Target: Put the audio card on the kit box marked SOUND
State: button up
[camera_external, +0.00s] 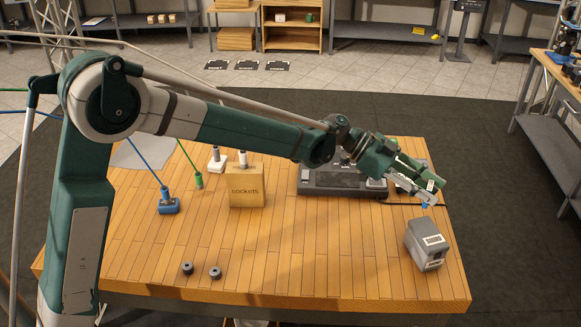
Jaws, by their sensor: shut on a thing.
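My gripper (424,194) is at the right side of the wooden table, above its surface. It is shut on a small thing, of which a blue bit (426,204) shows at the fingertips. The fingers hide most of it, and I cannot tell whether it is the audio card. No box with a readable SOUND mark shows. A tan box (247,190) in the middle of the table reads "sockets". A grey box (425,243) with a pale label, too small to read, stands below my gripper, near the right edge.
A dark flat device (345,181) lies behind, partly under my arm. Left of the tan box stand a blue piece (168,204) with a cable, a green one (198,181) and a white one (217,163). Two dark knobs (187,268) lie near the front. The front middle is clear.

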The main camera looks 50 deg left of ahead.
jog(key=shift+w+d+r, duration=0.15)
jog(key=shift+w+d, duration=0.1)
jog(key=shift+d, duration=0.6)
jog(key=shift+w+d+r, duration=0.1)
jog(key=shift+w+d, duration=0.15)
jog(key=shift+d, duration=0.55)
jog(key=shift+f, duration=0.1)
jog(key=b, duration=0.1)
send_over(429, 232)
jog(key=shift+f, duration=3.05)
jog(key=shift+f, duration=0.1)
jog(key=shift+f+b, duration=0.35)
jog(key=shift+f, duration=1.45)
jog(key=shift+f, duration=0.15)
jog(key=o, duration=0.8)
